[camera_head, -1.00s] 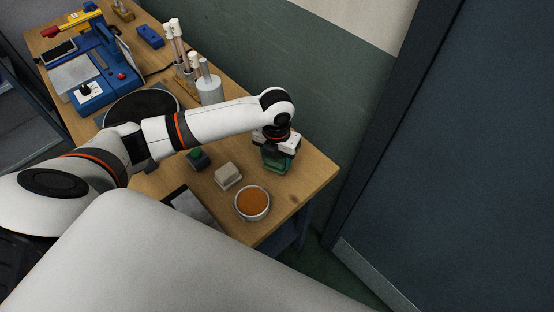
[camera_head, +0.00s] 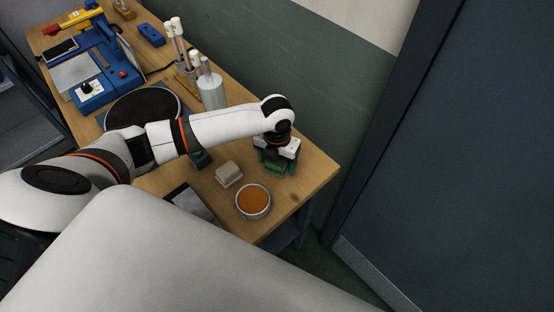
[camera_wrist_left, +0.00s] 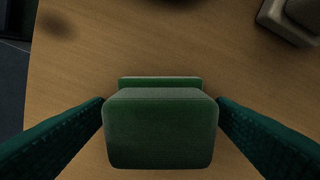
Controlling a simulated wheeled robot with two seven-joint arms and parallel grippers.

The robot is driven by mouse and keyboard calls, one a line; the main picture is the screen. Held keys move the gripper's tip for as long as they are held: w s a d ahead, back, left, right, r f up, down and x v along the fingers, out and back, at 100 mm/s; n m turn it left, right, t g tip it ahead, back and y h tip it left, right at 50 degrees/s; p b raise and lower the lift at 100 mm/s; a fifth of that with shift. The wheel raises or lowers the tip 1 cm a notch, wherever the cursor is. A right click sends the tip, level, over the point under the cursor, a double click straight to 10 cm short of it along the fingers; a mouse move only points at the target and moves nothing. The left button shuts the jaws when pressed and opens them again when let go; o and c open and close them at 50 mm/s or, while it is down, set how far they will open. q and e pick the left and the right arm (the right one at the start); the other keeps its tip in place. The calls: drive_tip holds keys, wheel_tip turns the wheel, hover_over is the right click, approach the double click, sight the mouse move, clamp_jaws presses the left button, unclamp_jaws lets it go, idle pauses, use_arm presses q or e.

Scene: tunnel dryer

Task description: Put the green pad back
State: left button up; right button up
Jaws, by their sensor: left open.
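The green pad (camera_wrist_left: 160,132) is a rounded green block with a second green edge showing behind it. In the head view my left gripper (camera_head: 279,163) is low over the right end of the bench. The green pad is hard to tell apart from the fingers there. My left gripper is open. My right gripper does not show.
A pale block (camera_head: 229,173) and a round dish with orange contents (camera_head: 253,201) stand left of the gripper. A dark block (camera_head: 201,159) is partly behind my arm. The bench's right corner (camera_head: 322,169) is bare.

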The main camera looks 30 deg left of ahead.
use_arm(q)
drive_tip(key=shift+r, duration=0.55)
wheel_tip(320, 180, up, 11)
drive_tip(key=b, duration=0.2)
